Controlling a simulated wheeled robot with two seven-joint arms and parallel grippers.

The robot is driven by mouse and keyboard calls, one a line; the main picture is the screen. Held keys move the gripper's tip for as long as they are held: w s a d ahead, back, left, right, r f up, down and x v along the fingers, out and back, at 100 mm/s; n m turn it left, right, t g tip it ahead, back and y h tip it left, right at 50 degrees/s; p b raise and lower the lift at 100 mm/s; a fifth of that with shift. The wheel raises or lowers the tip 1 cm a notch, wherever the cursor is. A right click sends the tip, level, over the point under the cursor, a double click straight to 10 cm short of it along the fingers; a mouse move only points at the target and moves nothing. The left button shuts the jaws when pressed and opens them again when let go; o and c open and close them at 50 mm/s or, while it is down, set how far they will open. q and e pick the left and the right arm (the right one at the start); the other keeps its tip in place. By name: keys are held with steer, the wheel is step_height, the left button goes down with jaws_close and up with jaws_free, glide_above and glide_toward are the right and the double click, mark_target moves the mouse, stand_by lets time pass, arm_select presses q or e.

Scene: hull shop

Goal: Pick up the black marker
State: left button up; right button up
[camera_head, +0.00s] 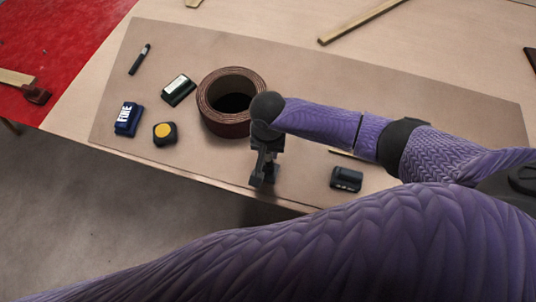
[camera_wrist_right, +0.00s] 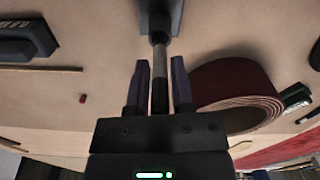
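The black marker (camera_head: 139,59) lies on the brown board at the upper left in the head view, beyond the other small items. My right gripper (camera_head: 263,178) is far from it, low over the board's front edge, in front of the brown roll. In the right wrist view my right gripper (camera_wrist_right: 160,82) has its two fingers apart. A grey and dark shaft (camera_wrist_right: 159,65) with a dark block at its far end shows between the fingers, with narrow gaps beside it. I cannot tell what this tool is. My left gripper is not in view.
The brown roll (camera_head: 232,96) stands between the right gripper and the marker. A labelled black block (camera_head: 178,90), a blue box (camera_head: 127,118) and a yellow-topped black item (camera_head: 165,133) lie left of it. A dark block (camera_head: 346,178) lies right.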

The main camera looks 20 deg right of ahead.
jaws_close()
